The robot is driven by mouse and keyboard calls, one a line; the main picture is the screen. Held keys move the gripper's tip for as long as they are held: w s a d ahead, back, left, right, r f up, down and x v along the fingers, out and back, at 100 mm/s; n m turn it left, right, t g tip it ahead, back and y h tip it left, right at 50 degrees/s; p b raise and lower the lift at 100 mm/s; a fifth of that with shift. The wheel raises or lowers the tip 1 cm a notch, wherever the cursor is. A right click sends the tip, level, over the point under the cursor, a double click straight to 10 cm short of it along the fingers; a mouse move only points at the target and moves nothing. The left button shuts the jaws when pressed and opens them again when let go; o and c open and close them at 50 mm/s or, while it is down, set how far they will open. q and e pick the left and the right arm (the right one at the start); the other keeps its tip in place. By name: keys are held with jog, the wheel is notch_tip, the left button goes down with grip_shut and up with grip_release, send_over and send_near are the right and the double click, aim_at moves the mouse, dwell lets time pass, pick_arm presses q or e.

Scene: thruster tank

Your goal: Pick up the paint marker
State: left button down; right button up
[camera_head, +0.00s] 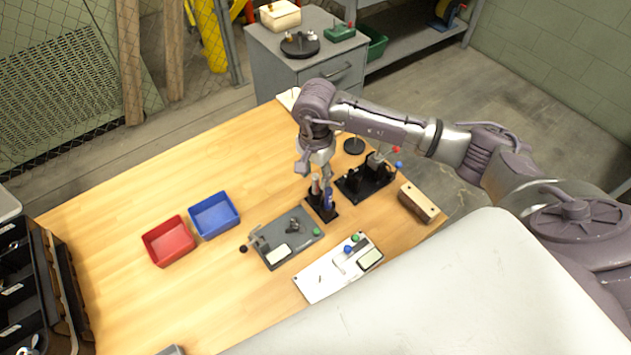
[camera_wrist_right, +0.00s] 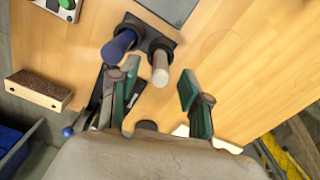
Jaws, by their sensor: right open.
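A black holder (camera_head: 322,212) on the wooden table carries two upright cylinders. One is pale with a reddish part (camera_head: 315,186) and looks like the paint marker; the other is blue (camera_head: 329,198). In the right wrist view the pale cylinder (camera_wrist_right: 160,66) stands ahead of and between my open fingers, and the blue one (camera_wrist_right: 118,47) stands to its left. My right gripper (camera_head: 313,170) is just above the holder, open and empty; its green-padded fingers also show in the wrist view (camera_wrist_right: 160,92). Contact with the pale cylinder cannot be told. My left gripper is not in view.
A black stand with red and blue knobs (camera_head: 365,183) and a wooden block (camera_head: 418,203) lie to the right. A grey plate (camera_head: 285,238) and a white plate (camera_head: 325,280) lie in front. Red (camera_head: 168,241) and blue (camera_head: 214,215) bins stand left.

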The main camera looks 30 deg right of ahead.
jog(key=shift+f, duration=1.1)
grip_shut()
jog(key=shift+r, duration=0.15)
notch_tip(320, 180, up, 4)
jog(key=shift+f+b, duration=0.1)
jog(key=shift+b, duration=0.7)
jog(key=s+d+r+b, duration=0.2)
jog(key=s+d+r, duration=0.5)
jog(key=s+d, duration=0.1)
jog(key=shift+d+b, duration=0.25)
jog(key=shift+b, duration=0.15)
